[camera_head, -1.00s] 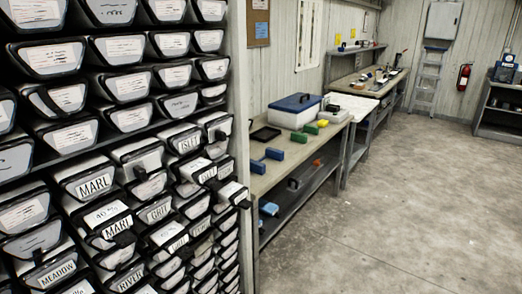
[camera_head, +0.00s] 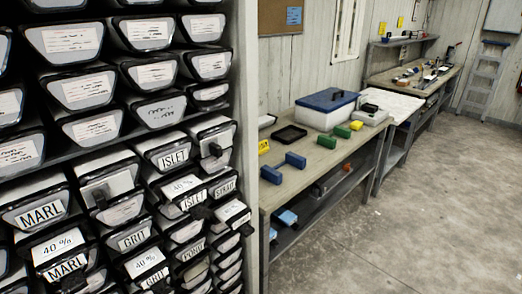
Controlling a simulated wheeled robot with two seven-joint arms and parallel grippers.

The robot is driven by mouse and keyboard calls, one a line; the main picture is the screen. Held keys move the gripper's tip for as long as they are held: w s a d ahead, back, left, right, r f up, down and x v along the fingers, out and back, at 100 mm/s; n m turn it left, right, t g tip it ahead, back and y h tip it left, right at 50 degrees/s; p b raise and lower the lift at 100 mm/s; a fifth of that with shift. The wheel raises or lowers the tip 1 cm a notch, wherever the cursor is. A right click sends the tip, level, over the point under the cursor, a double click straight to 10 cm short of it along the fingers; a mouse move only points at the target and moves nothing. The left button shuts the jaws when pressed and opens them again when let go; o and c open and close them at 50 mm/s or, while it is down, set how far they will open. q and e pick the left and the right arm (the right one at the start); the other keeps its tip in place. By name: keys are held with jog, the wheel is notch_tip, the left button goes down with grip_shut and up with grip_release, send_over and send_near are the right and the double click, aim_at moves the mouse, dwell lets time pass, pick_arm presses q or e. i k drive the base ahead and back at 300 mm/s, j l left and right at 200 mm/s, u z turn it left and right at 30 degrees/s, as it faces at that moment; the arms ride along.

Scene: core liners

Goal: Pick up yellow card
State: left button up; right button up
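A small yellow card (camera_head: 264,146) with dark marks stands at the left end of the workbench top (camera_head: 308,176), close to the edge of the tall rack. A small yellow block (camera_head: 356,125) lies on the bench near the white box. Neither of my grippers shows in the head view.
A tall rack of labelled core liners (camera_head: 135,240) fills the left side, some liners sticking out. On the bench are a black tray (camera_head: 290,133), a blue dumbbell-shaped object (camera_head: 296,160), green blocks (camera_head: 342,132) and a blue-lidded white box (camera_head: 326,110). Concrete floor (camera_head: 440,200) is open on the right.

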aim_at(263, 146)
jog(key=u, duration=0.75)
jog(key=i+l+u, duration=0.15)
jog(key=l+u, duration=0.2)
jog(key=i+l+u, duration=0.1)
jog(key=l+u, duration=0.2)
jog(key=l, duration=0.3)
jog(key=i+l+u, duration=0.1)
jog(key=l+u, duration=0.25)
jog(key=l, duration=0.15)
jog(key=i+l, duration=0.1)
jog(key=l, duration=0.45)
jog(key=i+l+u, duration=0.1)
jog(key=l, duration=0.4)
jog(key=i+l, duration=0.15)
jog(key=l, duration=0.4)
jog(key=i+l+u, duration=0.1)
jog(key=l, duration=1)
jog(key=i+j+u, duration=0.05)
